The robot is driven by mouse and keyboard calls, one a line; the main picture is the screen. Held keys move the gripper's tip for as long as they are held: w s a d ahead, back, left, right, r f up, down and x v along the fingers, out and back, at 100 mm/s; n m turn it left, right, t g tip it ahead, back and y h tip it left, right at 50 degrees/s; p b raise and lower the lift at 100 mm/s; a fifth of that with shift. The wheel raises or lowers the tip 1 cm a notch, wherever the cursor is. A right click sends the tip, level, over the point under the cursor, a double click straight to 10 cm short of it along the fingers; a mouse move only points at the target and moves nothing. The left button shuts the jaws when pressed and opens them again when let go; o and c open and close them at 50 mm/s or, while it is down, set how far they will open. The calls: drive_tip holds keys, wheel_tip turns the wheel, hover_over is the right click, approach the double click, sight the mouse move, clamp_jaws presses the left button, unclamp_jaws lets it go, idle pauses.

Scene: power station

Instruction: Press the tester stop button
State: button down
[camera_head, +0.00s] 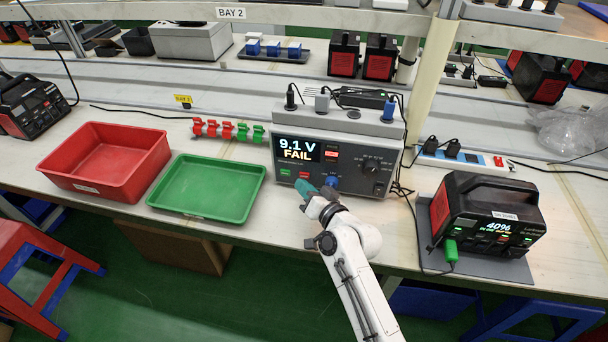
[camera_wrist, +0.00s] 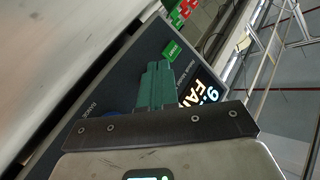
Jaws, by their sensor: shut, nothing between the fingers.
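The grey tester (camera_head: 345,140) stands at the middle of the bench, and its screen (camera_head: 297,150) reads "9.1 V FAIL". Low on its front panel are a green button (camera_head: 285,172) and a red button (camera_head: 304,174) side by side. My gripper (camera_head: 303,185) has teal fingers, shut and empty, just below the red button in the head view. I cannot tell whether the fingertips touch the panel. In the wrist view the shut fingers (camera_wrist: 158,66) point at the panel beside the green button (camera_wrist: 172,50). The red button is not visible there, apparently hidden behind the fingers.
A red bin (camera_head: 105,160) and a green tray (camera_head: 207,187) sit left of the tester. A black power unit (camera_head: 487,215) reading 40% stands right on a grey mat. A blue connector (camera_head: 331,182) and a dial (camera_head: 374,166) are on the tester's panel. Cables run right of it.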

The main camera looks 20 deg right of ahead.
drive_tip(key=shift+s+a, duration=0.1)
drive_tip(key=shift+s, duration=0.05)
drive_tip(key=s+a+p, duration=0.1)
drive_tip(key=p, duration=0.1)
drive_tip(key=s+a+p, duration=0.1)
drive_tip(key=s+p, duration=0.1)
drive_tip(key=p, duration=0.1)
drive_tip(key=shift+s+a+r, duration=0.15)
drive_tip(key=shift+a+r, duration=0.05)
drive_tip(key=shift+s+a+p, duration=0.35)
drive_tip(key=shift+s+p, duration=0.1)
drive_tip(key=shift+p, duration=0.5)
drive_tip(key=shift+s+a+f, duration=0.2)
drive_tip(key=shift+s, duration=0.1)
